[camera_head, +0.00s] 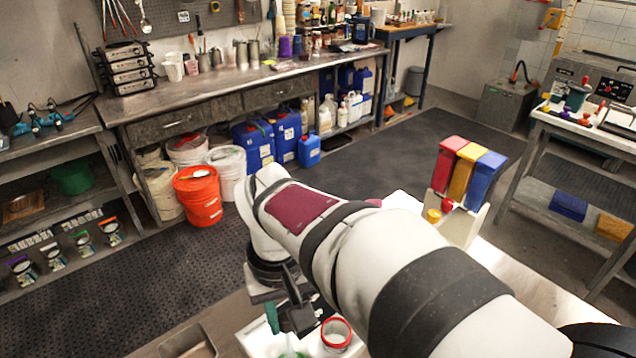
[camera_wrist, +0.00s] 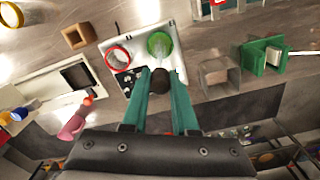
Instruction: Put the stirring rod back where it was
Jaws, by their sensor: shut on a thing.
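My gripper (camera_wrist: 161,77) points down over a white tray, its two teal fingers closed on the dark round knob of the stirring rod (camera_wrist: 160,82). The rod's pale shaft seems to run toward the green-rimmed bucket (camera_wrist: 152,37); whether its end is inside the bucket I cannot tell. A red-rimmed bucket (camera_wrist: 110,51) stands to its left on the tray. In the head view my gripper (camera_head: 287,316) is partly hidden by my arm, with the red-rimmed bucket (camera_head: 336,333) just right of it. The green-rimmed bucket is mostly cut off at the bottom edge there.
The white tray (camera_wrist: 179,32) carries a dark item at left. A clear square container (camera_wrist: 219,76) and a green holder (camera_wrist: 262,58) stand to the right. A wooden block (camera_wrist: 78,36) is at upper left. A white stand with red, yellow and blue blocks (camera_head: 463,172) rises beyond my arm.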

